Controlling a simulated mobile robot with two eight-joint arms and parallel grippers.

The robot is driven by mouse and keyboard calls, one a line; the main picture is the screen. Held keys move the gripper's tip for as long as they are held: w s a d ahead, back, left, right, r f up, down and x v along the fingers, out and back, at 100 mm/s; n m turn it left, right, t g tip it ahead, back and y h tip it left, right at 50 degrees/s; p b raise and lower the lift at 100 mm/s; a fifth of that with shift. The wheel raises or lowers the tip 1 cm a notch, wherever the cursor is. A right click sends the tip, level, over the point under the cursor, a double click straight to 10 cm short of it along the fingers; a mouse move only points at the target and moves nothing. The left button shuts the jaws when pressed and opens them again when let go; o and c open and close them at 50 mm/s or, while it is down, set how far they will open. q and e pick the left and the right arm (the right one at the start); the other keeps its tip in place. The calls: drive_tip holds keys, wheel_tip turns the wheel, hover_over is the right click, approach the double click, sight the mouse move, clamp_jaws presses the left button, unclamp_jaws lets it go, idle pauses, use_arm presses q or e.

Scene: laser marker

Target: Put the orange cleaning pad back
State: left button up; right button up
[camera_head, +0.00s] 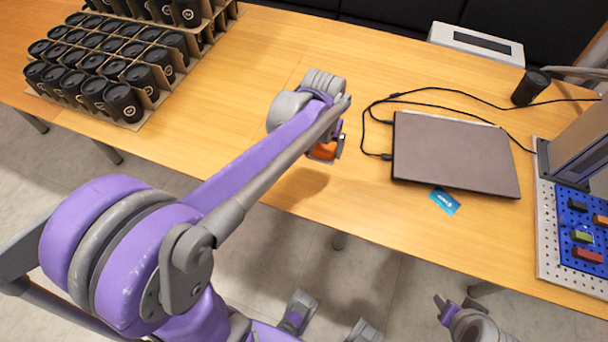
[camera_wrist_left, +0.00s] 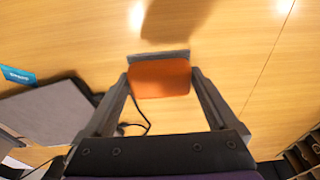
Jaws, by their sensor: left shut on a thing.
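The orange cleaning pad (camera_head: 323,150) is held by my left gripper (camera_head: 336,146) above the wooden table, left of the laptop. In the left wrist view the pad (camera_wrist_left: 161,79) sits between the two fingertips of the left gripper (camera_wrist_left: 160,80), with a grey strip along its far edge. The fingers are shut on it. Part of the pad is hidden by the arm in the head view. My right gripper (camera_head: 450,308) is low at the bottom right, in front of the table; its jaws are too unclear to tell.
A closed dark laptop (camera_head: 455,150) with black cables lies on the table (camera_head: 240,75), a blue card (camera_head: 444,201) by its front edge. Trays of black cups (camera_head: 123,102) stand far left. A perforated plate (camera_head: 547,230) with a blue board (camera_head: 577,222) is at right. Table left of the laptop is clear.

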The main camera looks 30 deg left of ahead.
use_arm(q)
drive_tip(key=shift+s+a, duration=0.15)
drive_tip(key=shift+a, duration=0.05)
drive_tip(key=shift+f, duration=0.3)
hover_over(319, 174)
wheel_tip(319, 174, down, 5)
drive_tip(key=shift+s+f+b, duration=0.15)
drive_tip(key=shift+f+b, duration=0.05)
drive_tip(key=shift+b, duration=0.25)
drive_tip(key=shift+f+b, duration=0.3)
drive_tip(key=shift+f, duration=1.7)
drive_tip(key=shift+f, duration=0.25)
drive_tip(key=o, duration=1.1)
drive_tip(key=shift+r, duration=0.1)
